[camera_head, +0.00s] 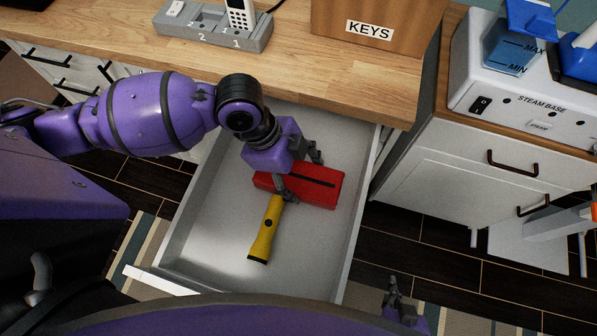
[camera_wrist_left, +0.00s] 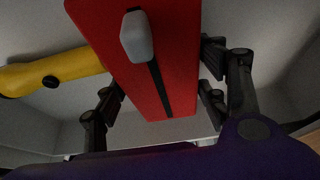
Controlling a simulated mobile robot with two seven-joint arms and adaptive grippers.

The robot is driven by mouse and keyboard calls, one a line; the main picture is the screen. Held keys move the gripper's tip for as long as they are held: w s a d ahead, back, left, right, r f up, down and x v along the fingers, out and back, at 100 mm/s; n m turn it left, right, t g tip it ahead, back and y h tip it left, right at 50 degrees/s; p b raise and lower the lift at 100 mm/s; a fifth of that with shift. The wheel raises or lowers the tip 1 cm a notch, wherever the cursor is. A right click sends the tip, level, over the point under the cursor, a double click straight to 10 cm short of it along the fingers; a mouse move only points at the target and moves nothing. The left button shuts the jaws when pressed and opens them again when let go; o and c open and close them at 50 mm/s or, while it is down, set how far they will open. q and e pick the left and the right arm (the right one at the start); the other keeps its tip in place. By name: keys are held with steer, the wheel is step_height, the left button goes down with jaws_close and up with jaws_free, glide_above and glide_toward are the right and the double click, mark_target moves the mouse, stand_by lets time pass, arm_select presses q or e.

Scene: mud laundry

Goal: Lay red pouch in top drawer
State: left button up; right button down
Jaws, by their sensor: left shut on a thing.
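The red pouch (camera_head: 318,190) has a black strip along it and is in the open top drawer (camera_head: 196,240), toward the back right. My left gripper (camera_head: 298,170) is over the pouch with its fingers on either side, shut on it. In the left wrist view the pouch (camera_wrist_left: 150,75) fills the middle between the dark fingers (camera_wrist_left: 160,103), with a grey tab on its strip. I cannot tell whether the pouch touches the drawer floor. My right gripper (camera_head: 396,300) shows at the bottom right, outside the drawer, small and dark; its opening is unclear.
A yellow flashlight (camera_head: 266,228) lies in the drawer just in front of the pouch. The wooden counter (camera_head: 290,65) overhangs the drawer's back, with a phone dock (camera_head: 214,27) and KEYS box (camera_head: 375,20). A white cabinet (camera_head: 470,180) with a steam base (camera_head: 525,90) stands right. The drawer's front left floor is clear.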

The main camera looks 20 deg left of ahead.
arm_select(q)
steer(key=o, duration=1.4)
steer(key=shift+o, duration=0.2)
steer(key=p+v, duration=0.1)
steer(key=v, duration=1.1)
steer(key=shift+r, duration=0.1)
